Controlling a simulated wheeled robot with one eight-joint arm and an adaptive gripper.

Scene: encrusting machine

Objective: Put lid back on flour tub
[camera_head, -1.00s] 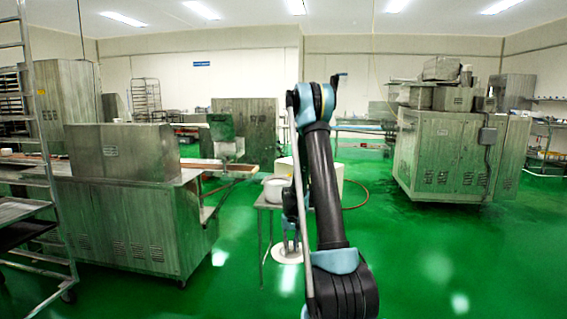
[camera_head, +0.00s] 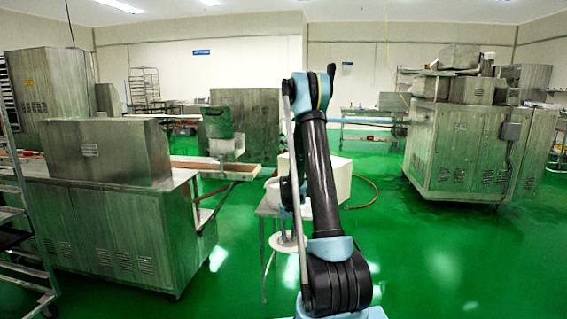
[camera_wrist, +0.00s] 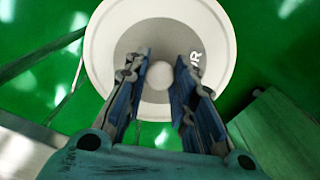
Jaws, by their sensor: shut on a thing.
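The round white lid (camera_wrist: 101,45) with a grey centre, part of a printed word ending in "UR" and a pale middle knob fills the top of the wrist view. My gripper (camera_wrist: 160,75) has its two fingers on either side of the knob, and I hold the lid by it. In the head view the lid (camera_head: 283,244) hangs flat above the green floor, in front of a small table; my arm hides part of it. A white round tub (camera_head: 271,188) stands on that table, partly behind my arm. Its inside cannot be made out.
The small metal table (camera_head: 268,211) is just left of my arm. A white box-shaped bin (camera_head: 333,180) stands behind my arm. A large steel machine (camera_head: 120,220) is at the left, another (camera_head: 470,150) at the right. Open green floor lies to the right.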

